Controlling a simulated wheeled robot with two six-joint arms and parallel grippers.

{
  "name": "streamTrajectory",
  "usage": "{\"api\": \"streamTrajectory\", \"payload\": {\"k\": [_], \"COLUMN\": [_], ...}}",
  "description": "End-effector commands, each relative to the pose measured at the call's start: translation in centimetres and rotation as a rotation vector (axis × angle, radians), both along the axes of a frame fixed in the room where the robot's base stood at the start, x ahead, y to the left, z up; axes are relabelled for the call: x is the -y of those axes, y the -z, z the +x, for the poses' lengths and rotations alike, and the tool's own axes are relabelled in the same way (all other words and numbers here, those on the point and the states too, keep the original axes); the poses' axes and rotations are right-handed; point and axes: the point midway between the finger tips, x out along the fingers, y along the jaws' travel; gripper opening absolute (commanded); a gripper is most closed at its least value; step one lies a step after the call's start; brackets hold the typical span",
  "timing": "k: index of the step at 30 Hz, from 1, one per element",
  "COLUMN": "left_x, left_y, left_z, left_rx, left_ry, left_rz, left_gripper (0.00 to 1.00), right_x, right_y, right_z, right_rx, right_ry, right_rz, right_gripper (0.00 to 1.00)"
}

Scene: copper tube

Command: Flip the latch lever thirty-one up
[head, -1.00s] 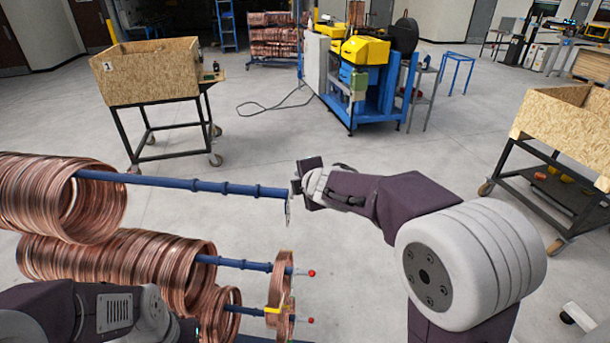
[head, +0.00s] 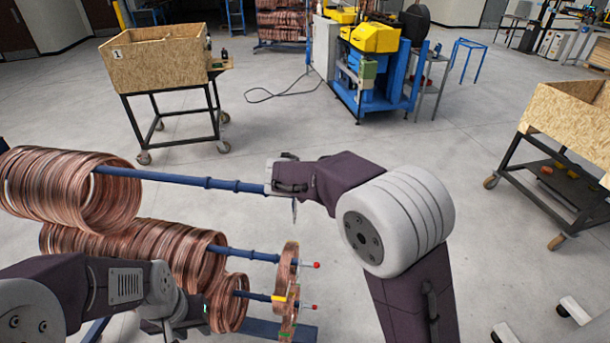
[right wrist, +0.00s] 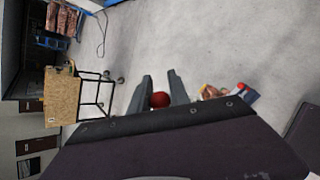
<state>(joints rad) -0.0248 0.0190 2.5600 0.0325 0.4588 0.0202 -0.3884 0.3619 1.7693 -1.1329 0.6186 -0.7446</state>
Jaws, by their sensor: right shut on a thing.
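The upper blue rod (head: 200,182) carries a stack of copper coils (head: 70,188). A thin grey latch piece (head: 294,209) hangs down at its right end. My right gripper (right wrist: 161,88) is at this rod end, its two fingers on either side of a red knob (right wrist: 160,99), shut on it. In the head view my right wrist hides the knob and most of the lever. My left gripper (head: 196,312) is low at the left, beside the lower coils, and its fingers are too hidden to judge. No lever number is readable.
Two lower rods, with red-tipped levers (head: 316,265) (head: 313,307), stand below, with copper coils and a loose coil (head: 287,270) near their ends. A wooden bin cart (head: 158,66) stands behind and another (head: 572,118) at right.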

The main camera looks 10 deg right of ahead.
Motion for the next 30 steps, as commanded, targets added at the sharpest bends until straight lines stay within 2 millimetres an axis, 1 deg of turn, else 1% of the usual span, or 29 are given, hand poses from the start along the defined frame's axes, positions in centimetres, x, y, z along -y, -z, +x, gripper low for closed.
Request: {"api": "streamTrajectory", "payload": {"k": [1, 15, 16, 18, 30], "left_x": [0.0, 0.0, 0.0, 0.0, 0.0], "left_y": [-0.05, -0.03, -0.03, -0.02, -0.11], "left_z": [-0.01, 0.0, 0.0, 0.0, 0.0], "left_rx": [0.0, 0.0, 0.0, 0.0, 0.0], "left_ry": [0.0, 0.0, 0.0, 0.0, 0.0], "left_rz": [0.0, 0.0, 0.0, 0.0, 0.0], "left_gripper": [0.36, 0.36, 0.36, 0.36, 0.36], "right_x": [-0.43, -0.42, -0.42, -0.38, -0.18], "right_y": [0.61, 1.0, 1.0, 0.95, 0.43], "right_z": [-0.17, -0.26, -0.26, -0.24, -0.1], "right_rx": [-0.014, -0.023, -0.023, -0.023, -0.013], "right_ry": [-0.007, -0.006, -0.006, -0.005, -0.002], "right_rz": [-0.001, -0.011, -0.011, -0.012, -0.014], "right_gripper": [0.0, 0.0, 0.28, 0.43, 0.43]}}
